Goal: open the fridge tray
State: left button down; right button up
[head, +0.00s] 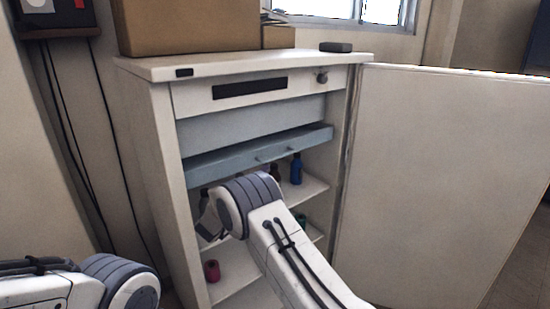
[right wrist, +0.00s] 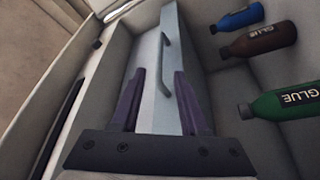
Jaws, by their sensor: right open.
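The fridge tray (head: 225,158) is a blue-grey drawer across the upper part of the open white cabinet (head: 158,160). Its front carries a slim bar handle (head: 272,155). In the right wrist view, the tray front (right wrist: 150,100) lies ahead of my right gripper (right wrist: 157,85). The gripper's two purple fingers are apart, with nothing held between them. The handle (right wrist: 167,65) shows beyond the fingers, slightly right of centre; I cannot tell whether they touch it. In the head view, my right wrist covers part of the shelves below the tray. My left gripper is out of view; only its arm shows at lower left.
The cabinet door (head: 430,170) stands wide open on the right. A blue bottle (head: 296,168) and a red item (head: 212,270) stand on shelves below the tray. Green (right wrist: 290,100) and brown (right wrist: 258,40) glue bottles show near my right gripper. Cardboard boxes (head: 185,25) sit on top.

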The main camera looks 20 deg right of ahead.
aim_at(277, 158)
jog(key=p+x, duration=0.1)
jog(key=x, duration=0.8)
jog(key=shift+w+d+r, duration=0.15)
jog(key=shift+w+d, duration=0.15)
grip_shut()
dwell(1.0)
